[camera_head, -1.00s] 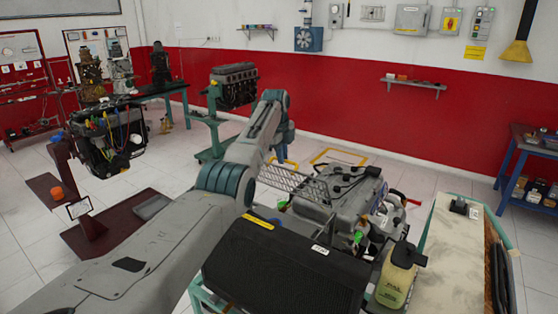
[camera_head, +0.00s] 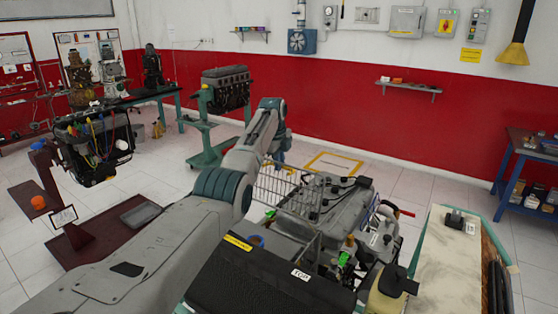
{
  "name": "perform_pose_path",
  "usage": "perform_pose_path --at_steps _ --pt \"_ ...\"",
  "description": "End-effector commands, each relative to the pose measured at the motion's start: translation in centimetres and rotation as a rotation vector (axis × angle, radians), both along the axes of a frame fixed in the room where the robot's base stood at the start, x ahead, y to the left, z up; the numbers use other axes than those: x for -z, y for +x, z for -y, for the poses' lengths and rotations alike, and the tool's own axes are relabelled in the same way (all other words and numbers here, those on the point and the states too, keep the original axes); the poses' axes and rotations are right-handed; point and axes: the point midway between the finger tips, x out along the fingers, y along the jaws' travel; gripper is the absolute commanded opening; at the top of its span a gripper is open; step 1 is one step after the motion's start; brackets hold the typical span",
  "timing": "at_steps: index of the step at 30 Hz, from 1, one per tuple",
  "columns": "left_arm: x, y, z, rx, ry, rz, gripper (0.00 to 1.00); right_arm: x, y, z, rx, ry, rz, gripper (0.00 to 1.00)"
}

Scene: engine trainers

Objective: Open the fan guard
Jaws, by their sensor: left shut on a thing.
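The fan guard (camera_head: 272,186) is a grey wire grid at the far left side of the engine trainer (camera_head: 322,200). It stands out to the left of the engine, partly behind my left arm. My left arm reaches over from the lower left and bends down at the wrist. My left gripper (camera_head: 281,158) is at the guard's upper far edge, shut on it; the fingertips are small and partly hidden by the wires. My right gripper is not in view.
A black radiator panel (camera_head: 262,282) and a yellowish bottle (camera_head: 388,290) stand in front of the engine. A bench (camera_head: 446,255) is at the right. Another engine on a green stand (camera_head: 224,92) is behind. Floor (camera_head: 395,185) between engine and red wall is clear.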

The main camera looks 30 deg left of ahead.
Motion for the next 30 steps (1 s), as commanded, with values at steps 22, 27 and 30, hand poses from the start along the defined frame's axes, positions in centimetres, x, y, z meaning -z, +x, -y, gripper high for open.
perform_pose_path --at_steps 22,27,30 --pt "0.32 0.14 0.25 0.003 -0.001 0.005 0.33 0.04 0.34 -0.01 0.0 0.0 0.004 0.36" --pt "0.11 0.15 0.16 0.002 0.0 0.007 0.33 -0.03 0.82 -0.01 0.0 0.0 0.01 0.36" --pt "0.06 0.15 0.12 0.002 0.001 0.007 0.33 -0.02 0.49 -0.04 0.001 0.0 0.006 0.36"
